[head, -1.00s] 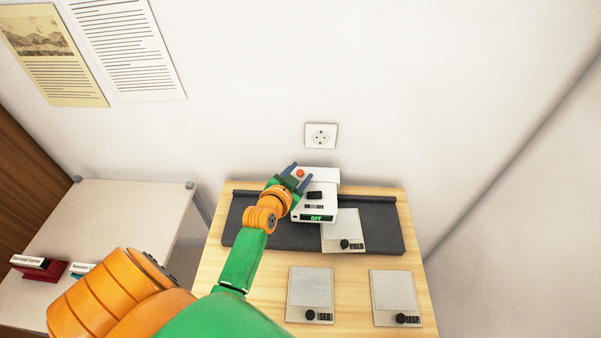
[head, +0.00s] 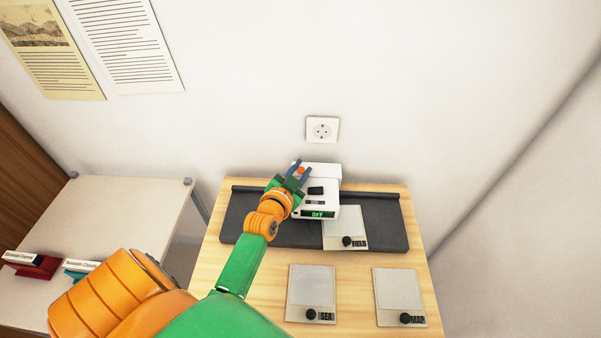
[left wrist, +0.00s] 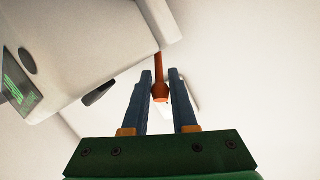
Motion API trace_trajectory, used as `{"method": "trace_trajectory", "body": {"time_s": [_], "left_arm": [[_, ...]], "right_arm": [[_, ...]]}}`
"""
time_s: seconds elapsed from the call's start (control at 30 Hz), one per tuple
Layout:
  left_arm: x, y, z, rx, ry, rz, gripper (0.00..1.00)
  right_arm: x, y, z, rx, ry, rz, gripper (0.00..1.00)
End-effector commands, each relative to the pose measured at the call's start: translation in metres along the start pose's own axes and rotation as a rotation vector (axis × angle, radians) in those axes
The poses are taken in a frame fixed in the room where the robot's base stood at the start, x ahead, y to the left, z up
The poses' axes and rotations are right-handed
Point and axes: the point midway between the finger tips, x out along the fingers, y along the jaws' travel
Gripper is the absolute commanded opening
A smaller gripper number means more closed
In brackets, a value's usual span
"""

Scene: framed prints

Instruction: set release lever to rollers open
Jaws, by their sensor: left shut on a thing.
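The white machine (head: 328,171) stands at the back of the wooden table, with a green display (head: 319,214) reading OFF on its front. Its release lever has an orange-red knob (head: 301,171) at the left side. In the left wrist view the lever (left wrist: 160,91) is an orange-red rod with a thicker end, lying between the two blue fingers. My left gripper (head: 303,168) is shut on the lever's knob; in the left wrist view the gripper (left wrist: 162,76) shows a finger on each side of it. The lever's pivot is hidden. My right gripper is not in view.
A dark mat (head: 380,236) lies under the machine, with a FIELD plate (head: 343,224) in front. SEA (head: 311,285) and MAP (head: 398,288) plates lie nearer. A wall socket (head: 322,130) is behind. A pale side table (head: 120,215) stands left.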

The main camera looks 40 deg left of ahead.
Motion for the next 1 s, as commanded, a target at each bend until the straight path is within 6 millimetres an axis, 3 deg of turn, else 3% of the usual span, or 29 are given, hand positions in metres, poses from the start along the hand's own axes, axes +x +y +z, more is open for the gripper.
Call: {"method": "trace_trajectory", "body": {"time_s": [0.13, 0.17, 0.23, 0.27, 0.57, 0.8, 1.0], "left_arm": [[0.000, 0.000, -0.001, -0.001, -0.002, 0.001, 0.00], [0.000, 0.000, -0.001, 0.000, -0.002, 0.001, 0.28], [0.000, 0.000, -0.001, -0.001, -0.002, 0.001, 0.47], [0.000, 0.000, -0.001, -0.001, -0.002, 0.001, 0.50], [-0.004, 0.000, 0.000, 0.000, -0.003, 0.002, 0.50], [-0.052, 0.000, 0.000, 0.001, -0.006, 0.003, 0.50], [-0.071, 0.000, 0.000, -0.001, -0.004, 0.002, 0.50]], "right_arm": [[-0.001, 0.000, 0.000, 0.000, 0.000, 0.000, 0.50], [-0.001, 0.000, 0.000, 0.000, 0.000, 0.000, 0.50], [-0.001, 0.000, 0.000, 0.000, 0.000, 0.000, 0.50], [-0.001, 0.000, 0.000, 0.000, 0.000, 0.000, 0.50], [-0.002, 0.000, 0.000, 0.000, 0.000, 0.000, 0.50], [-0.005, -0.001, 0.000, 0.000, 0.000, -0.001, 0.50], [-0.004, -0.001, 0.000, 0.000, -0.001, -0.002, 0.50]]}}
